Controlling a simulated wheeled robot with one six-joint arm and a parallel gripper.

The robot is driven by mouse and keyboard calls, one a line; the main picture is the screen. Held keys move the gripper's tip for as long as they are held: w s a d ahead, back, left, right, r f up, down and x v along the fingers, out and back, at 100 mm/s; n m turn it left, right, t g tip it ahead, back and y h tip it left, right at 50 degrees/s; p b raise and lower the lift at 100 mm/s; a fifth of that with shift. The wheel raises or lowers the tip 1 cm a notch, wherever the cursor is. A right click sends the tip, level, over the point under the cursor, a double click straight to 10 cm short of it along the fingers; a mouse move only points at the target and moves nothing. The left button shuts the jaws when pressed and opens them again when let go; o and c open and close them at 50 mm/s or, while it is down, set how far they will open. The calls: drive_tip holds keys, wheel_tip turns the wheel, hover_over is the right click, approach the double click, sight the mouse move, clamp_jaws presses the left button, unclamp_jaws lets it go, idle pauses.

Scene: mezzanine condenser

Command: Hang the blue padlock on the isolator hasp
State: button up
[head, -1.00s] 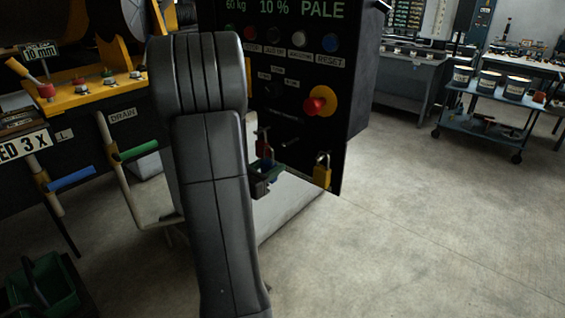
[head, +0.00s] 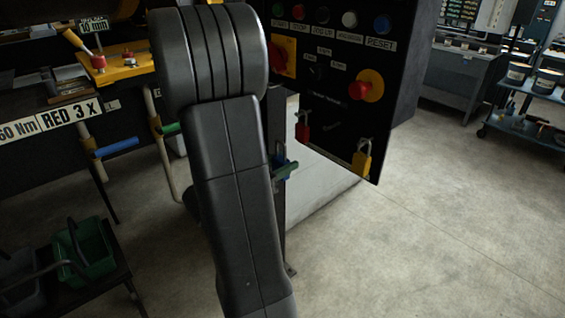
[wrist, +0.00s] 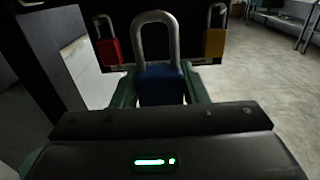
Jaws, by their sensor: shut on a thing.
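The blue padlock (wrist: 161,85) is upright in my gripper (wrist: 160,92), its grey shackle loop up and closed-looking. The green fingers are shut on its body from both sides. In the head view my gripper (head: 286,170) shows small beside my arm, with a bit of the blue padlock (head: 280,172); the arm hides the rest. They are below the red padlock and left of the yellow one. A red handle on a yellow plate (head: 291,68), partly hidden by my arm, is on the black panel (head: 325,100). I cannot clearly make out the isolator hasp.
A red padlock (head: 303,127) and a yellow padlock (head: 362,160) hang at the panel's lower part. A red mushroom button (head: 360,90) is above the yellow one. The floor at right is clear up to a blue cart (head: 530,120).

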drive_tip(key=shift+r, duration=0.1)
drive_tip(key=shift+r+p, duration=0.7)
drive_tip(key=shift+r, duration=0.1)
drive_tip(key=shift+a, duration=0.1)
drive_tip(key=v, duration=0.7)
drive_tip(key=shift+s, duration=0.15)
idle(0.3)
drive_tip(key=shift+a+r, duration=0.1)
drive_tip(key=shift+r, duration=0.05)
idle(0.7)
